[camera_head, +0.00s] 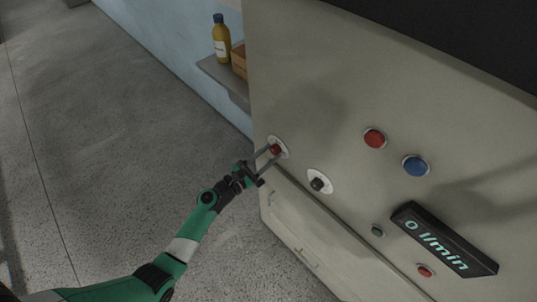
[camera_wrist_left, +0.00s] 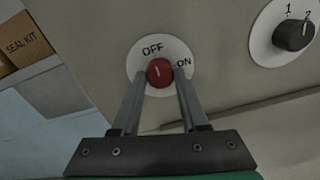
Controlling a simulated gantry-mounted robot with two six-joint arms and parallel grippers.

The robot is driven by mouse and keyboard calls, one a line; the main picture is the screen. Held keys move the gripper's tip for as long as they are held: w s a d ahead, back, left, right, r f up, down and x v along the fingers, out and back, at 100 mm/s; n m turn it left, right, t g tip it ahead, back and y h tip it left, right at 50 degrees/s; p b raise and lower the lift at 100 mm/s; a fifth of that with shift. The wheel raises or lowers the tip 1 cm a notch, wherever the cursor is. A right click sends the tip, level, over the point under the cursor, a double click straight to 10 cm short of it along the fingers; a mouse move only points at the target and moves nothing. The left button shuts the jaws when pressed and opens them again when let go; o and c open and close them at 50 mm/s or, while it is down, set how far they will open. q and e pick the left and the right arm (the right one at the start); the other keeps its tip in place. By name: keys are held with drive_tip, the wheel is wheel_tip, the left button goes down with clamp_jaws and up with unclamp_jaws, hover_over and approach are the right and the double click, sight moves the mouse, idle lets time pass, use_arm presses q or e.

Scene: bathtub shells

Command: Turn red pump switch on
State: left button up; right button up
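The red pump switch (camera_head: 275,149) is a round red knob on a white plate at the left of the machine's front panel. In the left wrist view the red knob (camera_wrist_left: 160,73) has a white mark pointing up, towards OFF; ON is printed to the right. My left gripper (camera_head: 270,153) is at the switch. In the left wrist view its two fingers (camera_wrist_left: 161,78) stand apart, one on each side of the knob and very close to it. I cannot tell whether they press on it. My right gripper is in neither view.
A black selector knob (camera_head: 318,184) sits right of the switch. Further right are a red button (camera_head: 374,139), a blue button (camera_head: 416,166) and a display (camera_head: 443,239) reading 0 l/min. A shelf (camera_head: 222,75) holds a yellow bottle (camera_head: 221,38) and a box (camera_head: 239,62).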

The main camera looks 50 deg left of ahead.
use_arm(q)
clamp_jaws()
drive_tip(key=shift+m, duration=0.4)
drive_tip(key=m+b, duration=0.2)
drive_tip(key=shift+f+m, duration=0.1)
drive_tip(key=shift+m, duration=0.3)
drive_tip(key=m+b, duration=0.2)
drive_tip(key=m, duration=0.3)
drive_tip(key=shift+m, duration=0.3)
drive_tip(key=m+b, duration=0.2)
drive_tip(key=m, duration=0.2)
drive_tip(key=shift+b, duration=0.35)
drive_tip(key=m+b, duration=0.2)
drive_tip(key=m, duration=0.2)
drive_tip(key=shift+m, duration=0.3)
